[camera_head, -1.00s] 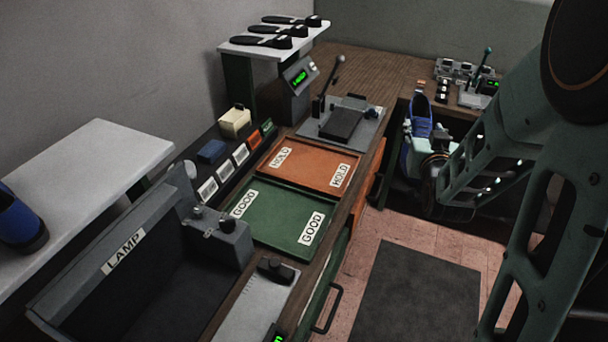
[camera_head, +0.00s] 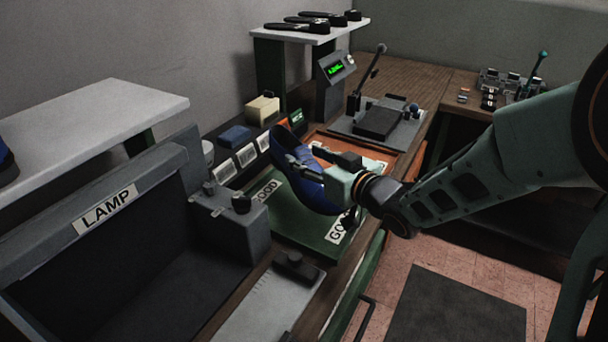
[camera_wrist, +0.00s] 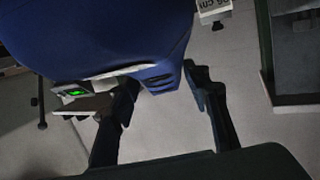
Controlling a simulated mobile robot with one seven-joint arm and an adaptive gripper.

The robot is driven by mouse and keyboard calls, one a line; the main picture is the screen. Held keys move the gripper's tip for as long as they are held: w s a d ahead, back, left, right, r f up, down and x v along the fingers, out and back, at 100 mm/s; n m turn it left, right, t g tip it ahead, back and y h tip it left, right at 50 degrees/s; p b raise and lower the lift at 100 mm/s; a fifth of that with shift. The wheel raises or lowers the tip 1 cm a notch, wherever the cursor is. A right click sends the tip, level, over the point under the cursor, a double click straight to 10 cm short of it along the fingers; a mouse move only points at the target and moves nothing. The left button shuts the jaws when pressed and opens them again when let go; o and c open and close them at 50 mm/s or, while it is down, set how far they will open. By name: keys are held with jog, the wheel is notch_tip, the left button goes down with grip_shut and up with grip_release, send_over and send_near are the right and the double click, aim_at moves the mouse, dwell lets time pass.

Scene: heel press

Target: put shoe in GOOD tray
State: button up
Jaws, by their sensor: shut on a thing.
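A blue shoe (camera_head: 318,197) hangs in my gripper (camera_head: 303,164) in the head view, over the green GOOD tray (camera_head: 287,227). My gripper is shut on the shoe. The shoe is tilted and appears above the tray floor, though the gap is hard to judge. It hides part of the tray and of one GOOD label. In the wrist view the blue shoe (camera_wrist: 110,30) fills the upper left, and the dark fingers of my gripper (camera_wrist: 165,82) reach up to its lower edge.
The orange HOLD tray (camera_head: 378,156) lies behind the GOOD tray, partly hidden by my gripper. The grey LAMP box (camera_head: 60,225) stands at the left front. A lever press (camera_head: 378,122) stands behind the trays. Another blue shoe (camera_head: 5,162) sits at the left edge on a white shelf.

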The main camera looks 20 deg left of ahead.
aim_at(304, 188)
jog(key=shift+s+a+f+g, duration=0.25)
jog(key=shift+s+a+g, duration=0.05)
jog(key=shift+s+a, duration=0.1)
jog(key=shift+w+f+b, duration=0.1)
jog(key=shift+f+b, duration=2.55)
jog(key=shift+f, duration=0.6)
jog(key=shift+f+b, duration=0.5)
jog(key=shift+f, duration=0.05)
jog(key=o, duration=1.7)
jog(key=shift+o, duration=0.2)
jog(key=shift+d+f, duration=0.1)
